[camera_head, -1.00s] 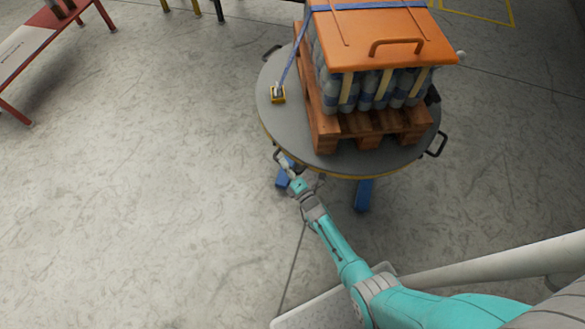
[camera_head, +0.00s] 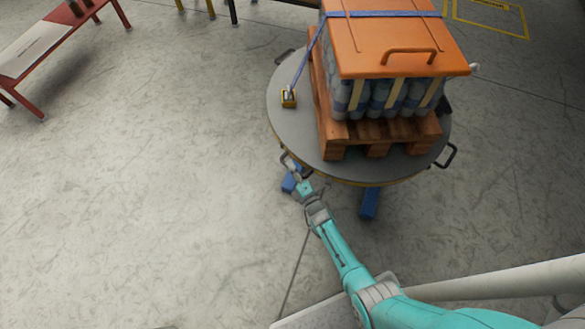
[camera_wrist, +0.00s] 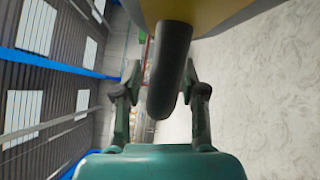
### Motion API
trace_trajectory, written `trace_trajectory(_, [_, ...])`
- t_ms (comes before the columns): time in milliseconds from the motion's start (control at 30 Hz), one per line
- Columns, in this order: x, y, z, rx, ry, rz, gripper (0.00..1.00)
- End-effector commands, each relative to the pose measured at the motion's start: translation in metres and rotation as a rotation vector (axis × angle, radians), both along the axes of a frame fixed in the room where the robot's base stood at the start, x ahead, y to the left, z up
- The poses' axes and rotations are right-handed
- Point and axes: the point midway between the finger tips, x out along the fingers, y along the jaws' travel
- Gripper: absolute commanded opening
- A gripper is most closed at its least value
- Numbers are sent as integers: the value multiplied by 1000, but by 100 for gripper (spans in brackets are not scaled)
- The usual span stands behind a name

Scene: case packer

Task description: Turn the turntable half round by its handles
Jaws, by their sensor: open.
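The turntable (camera_head: 291,127) is a round grey disc with a yellow edge on blue legs. Dark bar handles show on its rim at the far left (camera_head: 284,56) and at the right (camera_head: 447,156). Another handle is at the near-left rim, where my gripper (camera_head: 291,165) is. In the wrist view that dark handle (camera_wrist: 170,65) lies between the two fingers of my gripper (camera_wrist: 162,75). The fingers are open, one on each side of it, with gaps visible. Whether a finger touches it I cannot tell.
A wooden pallet (camera_head: 377,133) on the disc carries a strapped stack under an orange lid (camera_head: 400,45). A red-framed bench (camera_head: 47,48) stands at upper left. The floor left of the turntable is clear.

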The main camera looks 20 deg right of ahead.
Motion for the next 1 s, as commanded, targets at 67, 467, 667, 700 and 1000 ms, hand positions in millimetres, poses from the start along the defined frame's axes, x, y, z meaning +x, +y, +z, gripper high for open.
trace_trajectory(67, [-5, -1, -1, 0, 1, 0, 41])
trace_trajectory(467, [-72, -8, -6, -1, 2, -3, 41])
trace_trajectory(667, [-102, -12, -8, -1, 0, -3, 41])
trace_trajectory(700, [-107, -12, -8, 0, 1, -2, 41])
trace_trajectory(1000, [-118, -13, -8, 0, 1, -1, 41])
